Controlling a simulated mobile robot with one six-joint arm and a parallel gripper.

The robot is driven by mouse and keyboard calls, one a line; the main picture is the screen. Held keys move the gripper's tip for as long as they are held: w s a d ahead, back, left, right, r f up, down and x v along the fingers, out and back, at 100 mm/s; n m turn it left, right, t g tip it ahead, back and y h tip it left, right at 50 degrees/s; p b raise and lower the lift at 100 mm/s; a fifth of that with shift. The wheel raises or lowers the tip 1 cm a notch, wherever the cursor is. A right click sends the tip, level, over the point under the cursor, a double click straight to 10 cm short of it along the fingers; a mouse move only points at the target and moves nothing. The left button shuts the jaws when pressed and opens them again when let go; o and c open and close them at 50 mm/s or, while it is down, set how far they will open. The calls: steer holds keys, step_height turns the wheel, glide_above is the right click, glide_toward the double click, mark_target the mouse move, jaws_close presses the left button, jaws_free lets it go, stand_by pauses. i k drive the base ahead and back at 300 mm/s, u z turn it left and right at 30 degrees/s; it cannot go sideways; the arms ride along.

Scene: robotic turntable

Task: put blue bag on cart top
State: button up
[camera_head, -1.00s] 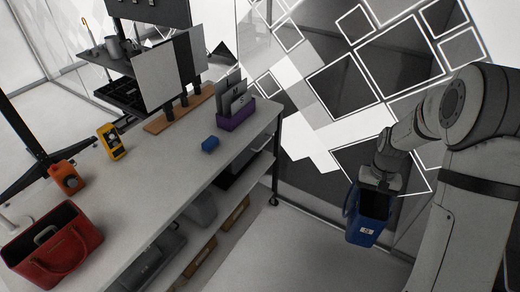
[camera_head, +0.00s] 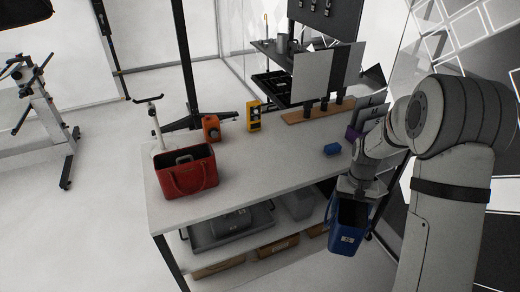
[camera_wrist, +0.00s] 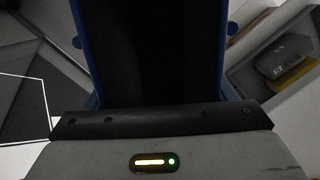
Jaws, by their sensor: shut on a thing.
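The blue bag (camera_head: 347,226) hangs upright below my gripper (camera_head: 358,192) in the head view, in front of the cart's right end. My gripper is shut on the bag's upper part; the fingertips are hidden. In the wrist view the bag's dark open inside (camera_wrist: 150,50) and blue edges fill the middle. The cart top (camera_head: 262,172) is a pale flat surface to the left of the bag. The bag is off the cart, with its rim near or below the level of the top.
A red bag (camera_head: 187,178) stands at the cart top's left front. The top's middle front is clear. Lower shelves hold cases (camera_head: 228,224).

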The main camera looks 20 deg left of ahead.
mark_target(270, 162)
steer(key=z, duration=0.4)
steer(key=i, duration=0.1)
steer(key=u, duration=1.2)
